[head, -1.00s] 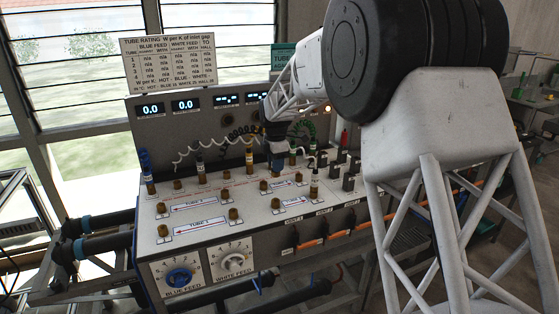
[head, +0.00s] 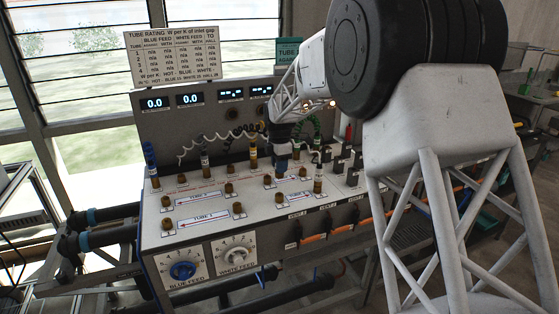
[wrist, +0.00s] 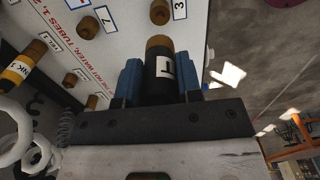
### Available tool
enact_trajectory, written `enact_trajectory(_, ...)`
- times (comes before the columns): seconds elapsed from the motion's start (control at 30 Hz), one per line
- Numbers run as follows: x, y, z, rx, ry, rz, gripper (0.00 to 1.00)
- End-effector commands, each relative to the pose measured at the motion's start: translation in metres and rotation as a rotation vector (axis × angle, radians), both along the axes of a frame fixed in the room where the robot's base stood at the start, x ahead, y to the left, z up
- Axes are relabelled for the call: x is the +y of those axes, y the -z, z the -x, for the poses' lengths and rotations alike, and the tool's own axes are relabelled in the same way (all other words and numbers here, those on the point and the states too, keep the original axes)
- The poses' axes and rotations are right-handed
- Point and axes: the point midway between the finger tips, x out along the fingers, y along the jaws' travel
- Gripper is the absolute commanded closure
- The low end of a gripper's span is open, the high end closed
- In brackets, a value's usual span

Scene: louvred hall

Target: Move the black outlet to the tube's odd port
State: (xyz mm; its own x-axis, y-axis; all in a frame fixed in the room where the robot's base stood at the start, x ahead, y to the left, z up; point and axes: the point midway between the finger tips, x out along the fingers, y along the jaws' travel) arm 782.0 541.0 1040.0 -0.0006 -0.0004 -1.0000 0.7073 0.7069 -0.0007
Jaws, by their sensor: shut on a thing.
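My gripper (head: 282,160) is over the back middle of the sloped panel in the head view. In the wrist view my gripper (wrist: 147,82) is shut, its blue fingers on either side of a black cylinder, the black outlet (wrist: 164,88). The outlet has a white label, not clearly legible, and a brass end that points at the panel (wrist: 120,60). A brass port (wrist: 160,12) lies just beyond that end, near a label 3. Another brass port (wrist: 88,27) is by a label 7. In the head view the outlet cannot be made out at the gripper.
A yellow-banded plug (head: 252,150) and blue-banded plugs (head: 150,166) stand upright on the panel with coiled leads. Another plug (head: 318,180) stands right of the gripper. Black upright parts (head: 340,165) crowd the right side. Feed dials (head: 182,270) are on the front.

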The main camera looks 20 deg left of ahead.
Motion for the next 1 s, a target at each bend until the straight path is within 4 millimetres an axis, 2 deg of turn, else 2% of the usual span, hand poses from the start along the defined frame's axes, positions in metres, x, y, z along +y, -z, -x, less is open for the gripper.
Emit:
enact_trajectory(0.3, 0.000, 0.028, 0.000, 0.000, 0.000, 0.000, 1.00)
enact_trajectory(0.5, 0.000, 0.038, 0.000, -0.001, 0.000, -0.001, 1.00)
enact_trajectory(1.0, 0.000, 0.041, 0.000, -0.001, 0.000, -0.001, 1.00)
